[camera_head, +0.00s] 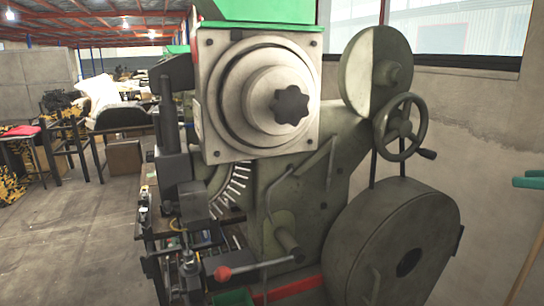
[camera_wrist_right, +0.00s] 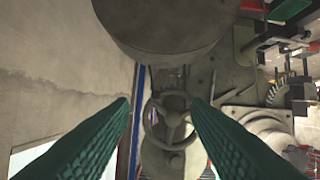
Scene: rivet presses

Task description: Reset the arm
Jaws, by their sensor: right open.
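My right gripper (camera_head: 523,179) shows only as green fingertips at the right edge of the head view, apart from the machine. In the right wrist view my right gripper (camera_wrist_right: 158,103) has two green ridged fingers spread wide with nothing between them. The large grey-green press (camera_head: 325,175) fills the middle of the head view. Its handwheel (camera_head: 399,127) is at the upper right of the machine; in the wrist view, which looks upside down, the handwheel (camera_wrist_right: 166,120) appears beyond the gap between the fingers. My left gripper is not in view.
A big round flywheel cover (camera_head: 405,245) stands at the machine's lower right. A red-knobbed lever (camera_head: 222,273) sticks out at the front. A bare concrete wall (camera_head: 490,140) is behind on the right. Open floor (camera_head: 70,240) lies on the left, with chairs (camera_head: 80,145) farther back.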

